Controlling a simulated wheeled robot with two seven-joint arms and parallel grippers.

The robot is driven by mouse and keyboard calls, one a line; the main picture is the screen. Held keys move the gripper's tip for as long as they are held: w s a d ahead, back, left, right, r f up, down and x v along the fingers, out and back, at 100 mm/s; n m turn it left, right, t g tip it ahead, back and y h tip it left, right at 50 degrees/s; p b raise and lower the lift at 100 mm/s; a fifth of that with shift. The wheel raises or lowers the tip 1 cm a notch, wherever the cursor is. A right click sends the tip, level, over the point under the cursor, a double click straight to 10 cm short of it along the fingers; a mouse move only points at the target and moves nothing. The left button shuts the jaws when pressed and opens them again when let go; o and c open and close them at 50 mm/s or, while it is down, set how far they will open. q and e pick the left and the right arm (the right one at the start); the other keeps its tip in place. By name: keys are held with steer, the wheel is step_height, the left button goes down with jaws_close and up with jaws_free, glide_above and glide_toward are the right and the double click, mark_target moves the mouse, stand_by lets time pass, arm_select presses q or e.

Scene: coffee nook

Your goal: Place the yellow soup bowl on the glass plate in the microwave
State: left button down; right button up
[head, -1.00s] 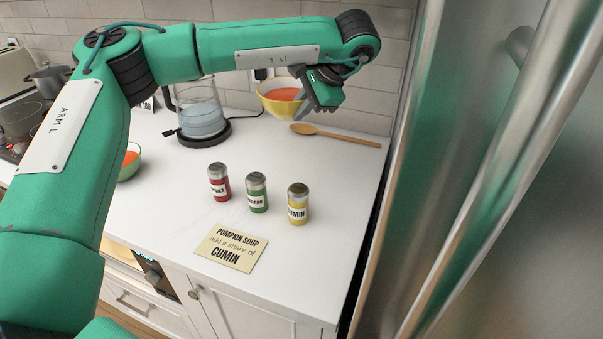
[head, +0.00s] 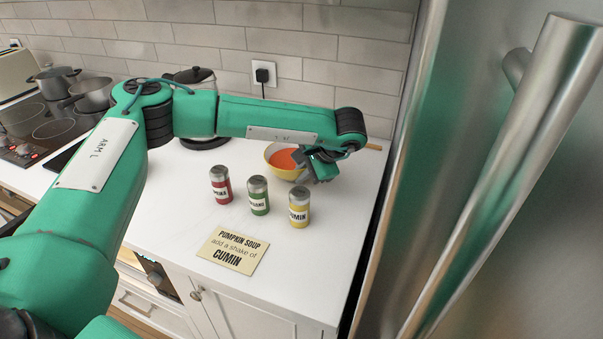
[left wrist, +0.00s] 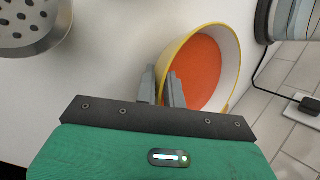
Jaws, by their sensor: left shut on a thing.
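The yellow bowl (head: 268,152) holds orange soup and is partly behind my left gripper (head: 318,165). It also shows in the left wrist view (left wrist: 234,82), where my left gripper (left wrist: 164,88) is shut on its rim, one finger inside and one outside. I cannot tell whether the bowl's base touches the counter. A built-in appliance with a dark panel (head: 158,278) is in the cabinet front below the counter, mostly behind my arm; it may be the microwave. No glass plate is visible. My right gripper is not in view.
Red (head: 221,184), green (head: 258,195) and yellow cumin (head: 299,206) shakers stand on the counter (head: 330,255) in front of the bowl, with a recipe card (head: 233,250) nearer. A kettle (head: 195,125) stands behind my arm. A steel fridge (head: 480,180) bounds the right side.

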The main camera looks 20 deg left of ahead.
arm_select(q)
steer(key=shift+f, duration=0.2)
steer(key=shift+f, duration=0.15)
steer(key=c, duration=1.5)
jaws_free()
